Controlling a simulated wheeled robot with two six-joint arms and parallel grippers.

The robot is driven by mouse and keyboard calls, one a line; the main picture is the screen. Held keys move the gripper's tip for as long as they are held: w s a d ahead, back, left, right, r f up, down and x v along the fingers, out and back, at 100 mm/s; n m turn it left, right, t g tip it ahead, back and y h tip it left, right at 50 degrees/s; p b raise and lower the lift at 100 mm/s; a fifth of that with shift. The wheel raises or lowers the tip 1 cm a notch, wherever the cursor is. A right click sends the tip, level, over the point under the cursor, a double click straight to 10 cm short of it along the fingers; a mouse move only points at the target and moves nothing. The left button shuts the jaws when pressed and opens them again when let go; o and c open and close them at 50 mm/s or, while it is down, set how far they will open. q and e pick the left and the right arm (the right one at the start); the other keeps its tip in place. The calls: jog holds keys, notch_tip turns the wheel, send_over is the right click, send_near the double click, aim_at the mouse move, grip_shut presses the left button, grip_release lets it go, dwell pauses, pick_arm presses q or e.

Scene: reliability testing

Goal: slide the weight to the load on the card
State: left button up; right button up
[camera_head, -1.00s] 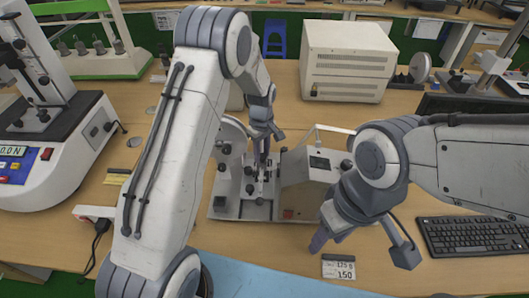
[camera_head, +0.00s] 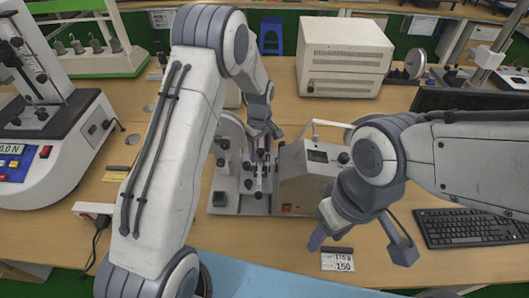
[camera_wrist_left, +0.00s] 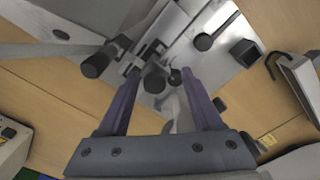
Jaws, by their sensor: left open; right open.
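The tester, a grey machine with a flat metal base (camera_head: 228,203) and an instrument box (camera_head: 305,178), stands in the middle of the bench. My left gripper (camera_head: 264,134) is over its mechanism, pointing down. In the left wrist view my open left gripper (camera_wrist_left: 160,76) has its two fingers on either side of small metal fittings and a round knob (camera_wrist_left: 154,82); I cannot tell whether they touch. I cannot tell which fitting is the weight. The card (camera_head: 338,262) lies on the bench in front, printed with "150" below a blurred line. My right gripper (camera_head: 360,243) is open and empty near it.
A keyboard (camera_head: 470,228) lies at the right. A white test stand (camera_head: 40,160) is at the left, and a power strip (camera_head: 93,211) lies in front of it. A cream oven-like box (camera_head: 343,58) stands behind. A blue mat (camera_head: 250,278) covers the front edge.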

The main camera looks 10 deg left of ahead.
aim_at(260, 153)
pick_arm(q)
jog(key=shift+s+r, duration=0.1)
notch_tip(260, 153, up, 10)
jog(key=b, duration=0.1)
jog(key=shift+r+b, duration=0.25)
jog(key=shift+b, duration=0.1)
dwell(0.3)
